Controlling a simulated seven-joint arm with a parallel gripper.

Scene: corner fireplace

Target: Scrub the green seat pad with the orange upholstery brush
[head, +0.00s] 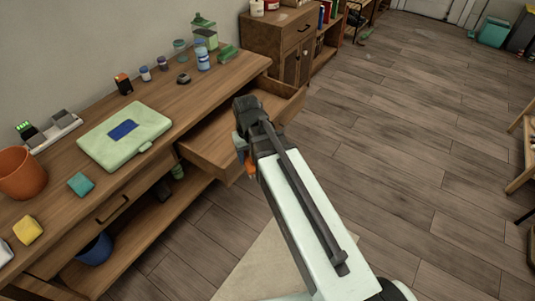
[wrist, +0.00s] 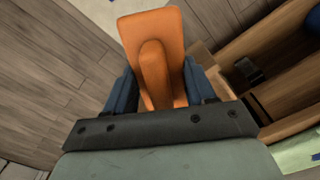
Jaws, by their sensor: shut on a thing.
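My gripper (head: 243,150) is beside the pulled-out drawer of the wooden desk, seen from behind in the head view. In the wrist view its blue fingers (wrist: 158,90) are shut on the orange upholstery brush (wrist: 153,38), holding its broad orange body with a raised rib. Only a small orange part of the brush (head: 250,167) shows below the gripper in the head view. Its bristles are not visible. I cannot make out a green seat pad in either view.
The open drawer (head: 205,160) juts out from the desk. A light green case (head: 108,145) with a blue patch, an orange pot (head: 20,175), sponges and several small bottles stand on the desk. A pale mat (head: 255,270) lies on the floor. The floor at right is mostly clear.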

